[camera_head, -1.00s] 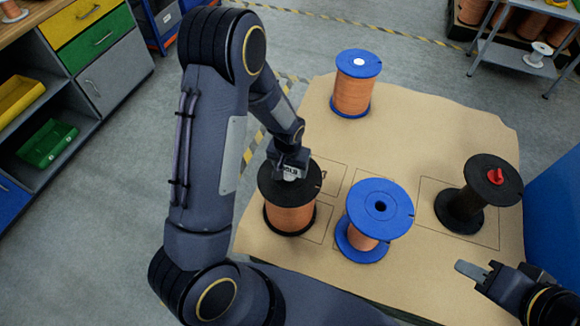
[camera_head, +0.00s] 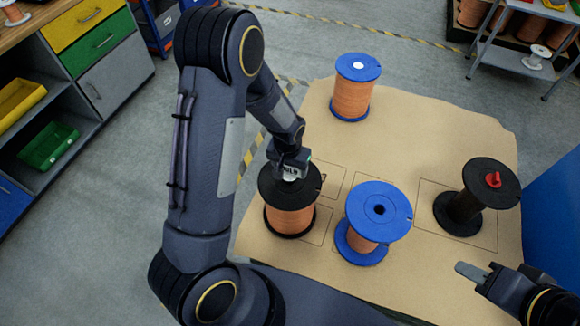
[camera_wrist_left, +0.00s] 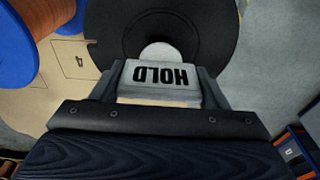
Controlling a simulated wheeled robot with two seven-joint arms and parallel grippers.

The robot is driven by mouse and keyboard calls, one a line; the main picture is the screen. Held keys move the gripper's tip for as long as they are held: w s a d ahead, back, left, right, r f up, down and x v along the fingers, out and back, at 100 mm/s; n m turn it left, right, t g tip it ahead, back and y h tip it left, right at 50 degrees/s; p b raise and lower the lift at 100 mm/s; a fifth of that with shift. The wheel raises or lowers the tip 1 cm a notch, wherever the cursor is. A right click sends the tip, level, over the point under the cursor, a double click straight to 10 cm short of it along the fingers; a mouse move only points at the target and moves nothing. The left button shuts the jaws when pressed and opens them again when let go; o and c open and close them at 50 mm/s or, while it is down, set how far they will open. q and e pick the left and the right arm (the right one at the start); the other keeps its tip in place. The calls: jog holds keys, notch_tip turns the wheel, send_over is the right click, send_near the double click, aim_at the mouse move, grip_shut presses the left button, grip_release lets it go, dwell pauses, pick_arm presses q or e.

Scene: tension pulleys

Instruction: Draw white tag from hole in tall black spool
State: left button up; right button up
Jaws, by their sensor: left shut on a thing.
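The black-flanged spool (camera_head: 289,220) wound with copper wire stands upright at the left of the cardboard sheet. My left gripper (camera_head: 291,170) is over the middle of its top flange, shut on the white tag. In the left wrist view, the tag (camera_wrist_left: 160,78) reads HOLD and sits between the two fingers. A pale round part (camera_wrist_left: 159,50) shows just beyond it against the black flange (camera_wrist_left: 200,35). The hole is hidden, so I cannot tell how deep the tag sits. My right gripper (camera_head: 474,269) is open and empty at the lower right.
A blue spool (camera_head: 379,210) stands close to the right of the black one. Another blue spool (camera_head: 351,97) is at the back. A bare black spool (camera_head: 465,205) with a red plug (camera_head: 493,180) stands at the right. The cardboard (camera_head: 420,125) is clear at the back right.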

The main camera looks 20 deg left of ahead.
pick_arm(q)
jog(key=shift+r+p, duration=1.35)
jog(key=shift+r, duration=0.7)
